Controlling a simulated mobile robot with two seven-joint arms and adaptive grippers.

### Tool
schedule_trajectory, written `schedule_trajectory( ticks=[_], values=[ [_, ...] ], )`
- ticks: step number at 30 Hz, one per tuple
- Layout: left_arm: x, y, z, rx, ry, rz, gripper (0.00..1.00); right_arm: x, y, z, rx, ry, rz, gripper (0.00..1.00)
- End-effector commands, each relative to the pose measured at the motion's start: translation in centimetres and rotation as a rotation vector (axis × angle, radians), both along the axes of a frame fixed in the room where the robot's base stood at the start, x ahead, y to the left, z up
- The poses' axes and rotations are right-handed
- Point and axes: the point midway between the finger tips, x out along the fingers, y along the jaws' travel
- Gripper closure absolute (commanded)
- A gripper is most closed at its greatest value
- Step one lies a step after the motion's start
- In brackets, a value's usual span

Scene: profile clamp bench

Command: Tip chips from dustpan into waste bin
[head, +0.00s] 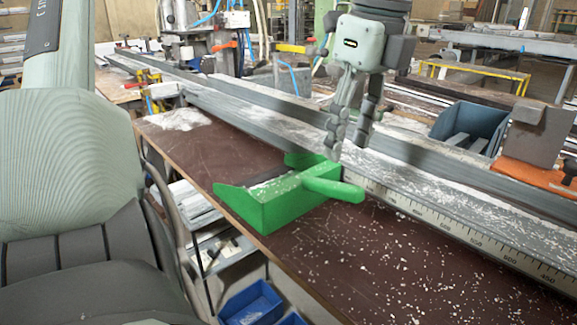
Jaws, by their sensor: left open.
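The green dustpan (268,212) sits on the dark brown bench top near its front edge, with its handle (335,189) pointing right. Pale chips (272,186) show inside the pan. My left gripper (346,150) points down just above and behind the handle in the picture. Its fingers are apart and hold nothing; I see no contact with the handle. Blue open boxes (252,303) stand low below the bench edge. I cannot tell whether one of them is the waste bin. My right gripper is not in view.
Long grey rails with a ruler scale (455,235) run diagonally behind the dustpan. A blue-grey bin (470,127) with metal pieces and an orange-based clamp (530,160) stand at the right. White chips (400,265) litter the bench top (335,255).

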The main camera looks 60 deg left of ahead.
Motion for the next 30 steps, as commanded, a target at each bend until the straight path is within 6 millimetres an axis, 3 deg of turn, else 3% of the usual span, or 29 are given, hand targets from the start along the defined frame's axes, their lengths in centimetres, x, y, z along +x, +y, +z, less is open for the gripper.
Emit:
schedule_trajectory(
  ticks=[18, 30],
  values=[
    [-0.2, 1.1, -7.3, 0.000, 0.003, -0.001, 0.55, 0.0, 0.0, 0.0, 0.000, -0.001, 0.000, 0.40],
    [-0.2, 1.3, -8.8, 0.000, 0.001, 0.000, 0.55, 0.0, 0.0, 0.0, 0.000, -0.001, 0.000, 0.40]
  ],
)
